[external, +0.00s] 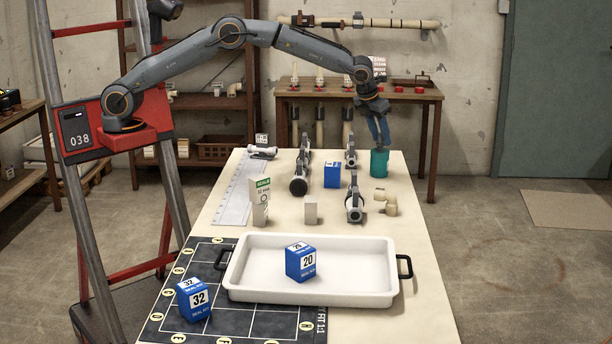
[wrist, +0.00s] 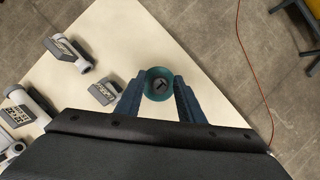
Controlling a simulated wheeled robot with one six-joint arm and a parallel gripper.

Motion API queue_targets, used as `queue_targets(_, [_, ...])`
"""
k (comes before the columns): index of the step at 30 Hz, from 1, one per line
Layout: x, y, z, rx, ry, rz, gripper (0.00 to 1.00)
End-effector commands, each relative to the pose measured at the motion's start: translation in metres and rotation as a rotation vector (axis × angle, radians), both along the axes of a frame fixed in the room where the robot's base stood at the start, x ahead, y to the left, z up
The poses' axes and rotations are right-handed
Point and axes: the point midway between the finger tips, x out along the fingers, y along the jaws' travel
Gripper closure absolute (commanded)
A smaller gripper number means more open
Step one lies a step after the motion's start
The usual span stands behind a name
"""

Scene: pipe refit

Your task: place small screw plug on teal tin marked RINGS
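The teal tin (external: 379,163) stands upright near the right edge of the cream table, toward its far end. Its lettering cannot be read. My gripper (external: 380,146) points down just above it. In the wrist view, the tin's round top (wrist: 152,73) shows between the two blue fingers. A small dark grey piece with a light mark, apparently the screw plug (wrist: 159,86), shows at the middle of that top. My gripper (wrist: 160,80) looks open, with gaps between each fingertip and the dark piece. Whether the fingertips touch the tin's rim cannot be told.
A blue box (external: 332,175), grey pipe fittings (external: 354,202) and beige fittings (external: 386,201) stand near the tin. A white tray (external: 350,292) holds a blue box marked 20 (external: 301,263). Another marked 32 (external: 194,299) sits on the dark mat. Clear tabletop lies right of the fittings.

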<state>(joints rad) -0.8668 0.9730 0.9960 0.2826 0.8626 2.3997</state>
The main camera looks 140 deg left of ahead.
Motion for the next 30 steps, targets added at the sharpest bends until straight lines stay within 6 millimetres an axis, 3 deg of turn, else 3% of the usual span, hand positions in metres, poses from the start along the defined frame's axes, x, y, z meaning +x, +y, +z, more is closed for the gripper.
queue_targets(10, [0.000,0.000,0.001,0.001,-0.001,0.000,0.56])
queue_targets(14, [0.001,-0.002,0.010,0.003,-0.003,0.000,0.56])
queue_targets(30, [-0.003,-0.039,0.100,0.003,-0.001,0.000,0.56])
